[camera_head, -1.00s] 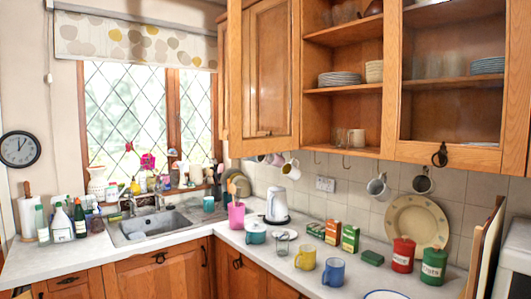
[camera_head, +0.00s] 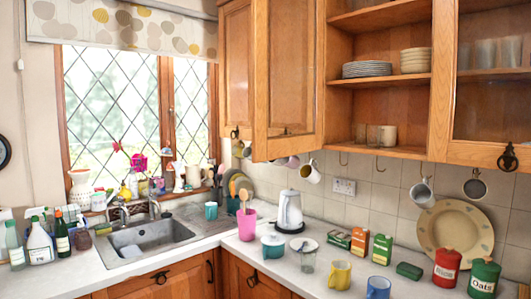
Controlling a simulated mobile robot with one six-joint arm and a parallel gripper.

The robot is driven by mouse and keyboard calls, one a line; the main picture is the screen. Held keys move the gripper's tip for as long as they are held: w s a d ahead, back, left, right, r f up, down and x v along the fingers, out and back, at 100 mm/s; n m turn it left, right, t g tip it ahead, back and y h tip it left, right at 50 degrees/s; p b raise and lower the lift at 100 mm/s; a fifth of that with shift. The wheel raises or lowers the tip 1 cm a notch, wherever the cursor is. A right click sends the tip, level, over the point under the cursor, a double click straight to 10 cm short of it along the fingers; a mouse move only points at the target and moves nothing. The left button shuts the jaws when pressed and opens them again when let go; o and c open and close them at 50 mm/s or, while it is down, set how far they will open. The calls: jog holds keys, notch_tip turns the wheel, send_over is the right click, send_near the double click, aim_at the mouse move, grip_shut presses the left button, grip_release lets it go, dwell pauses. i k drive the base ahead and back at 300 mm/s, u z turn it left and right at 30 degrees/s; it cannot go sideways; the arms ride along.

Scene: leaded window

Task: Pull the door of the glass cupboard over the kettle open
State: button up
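The white kettle (camera_head: 290,212) stands on the counter below the wall cupboards. Above it and slightly right is a cupboard with bare shelves (camera_head: 378,86) in plain view, holding plates, bowls and glasses. A wood-framed door (camera_head: 285,146) stands at its left side and looks swung outward; I cannot tell whether its panel is glass. A narrower wooden cupboard door (camera_head: 236,75) is left of it, with a dark handle. At the right, a glass-fronted door (camera_head: 480,152) with a dark ring handle (camera_head: 508,157) looks shut. My gripper is not in view.
The counter holds a pink utensil pot (camera_head: 246,224), a teal pot (camera_head: 272,247), yellow mug (camera_head: 340,274), blue mug (camera_head: 378,288), boxes and canisters (camera_head: 447,268). Mugs hang under the cupboards. The sink (camera_head: 145,240) is left, below the window.

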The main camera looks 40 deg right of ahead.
aim_at(264, 148)
jog(key=u, duration=0.25)
jog(key=i, duration=0.9)
jog(key=u, duration=0.4)
